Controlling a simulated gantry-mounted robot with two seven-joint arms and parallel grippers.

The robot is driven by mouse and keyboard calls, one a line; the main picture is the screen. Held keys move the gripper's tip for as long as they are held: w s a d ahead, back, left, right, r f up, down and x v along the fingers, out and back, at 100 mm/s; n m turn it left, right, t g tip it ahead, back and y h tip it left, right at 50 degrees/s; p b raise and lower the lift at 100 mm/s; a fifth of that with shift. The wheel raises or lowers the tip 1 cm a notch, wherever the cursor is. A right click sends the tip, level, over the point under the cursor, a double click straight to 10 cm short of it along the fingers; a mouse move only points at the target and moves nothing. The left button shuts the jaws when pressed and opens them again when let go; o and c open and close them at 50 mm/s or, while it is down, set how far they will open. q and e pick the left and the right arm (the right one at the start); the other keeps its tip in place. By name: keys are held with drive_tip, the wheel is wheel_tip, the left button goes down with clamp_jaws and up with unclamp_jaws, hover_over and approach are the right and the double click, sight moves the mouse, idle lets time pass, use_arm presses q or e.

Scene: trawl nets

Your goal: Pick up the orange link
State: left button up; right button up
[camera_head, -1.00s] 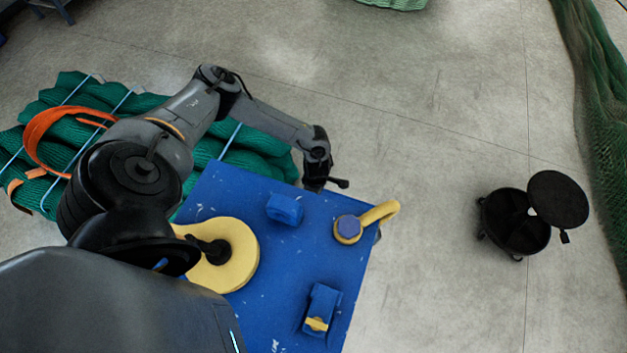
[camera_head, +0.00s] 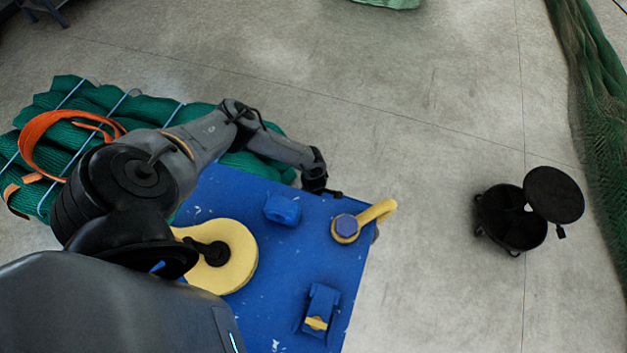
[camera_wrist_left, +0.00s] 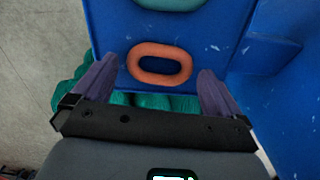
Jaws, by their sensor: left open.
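The orange link (camera_wrist_left: 160,49) is an oval ring against a blue surface (camera_wrist_left: 110,27) in the left wrist view. It shows between the two purple fingers of my left gripper (camera_wrist_left: 159,68), a little beyond their tips, and neither finger visibly touches it. The gripper is open and empty. In the head view my left gripper (camera_head: 325,190) is at the far edge of the blue bench (camera_head: 285,255). The orange link cannot be seen in the head view. My right gripper is not in view.
A green net bundle (camera_head: 60,125) lies behind left. A black bin (camera_head: 512,230) stands right on open floor.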

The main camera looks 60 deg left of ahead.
use_arm(q)
drive_tip(key=shift+f, duration=0.55)
drive_tip(key=c, duration=1.1)
drive_tip(key=shift+r, duration=0.15)
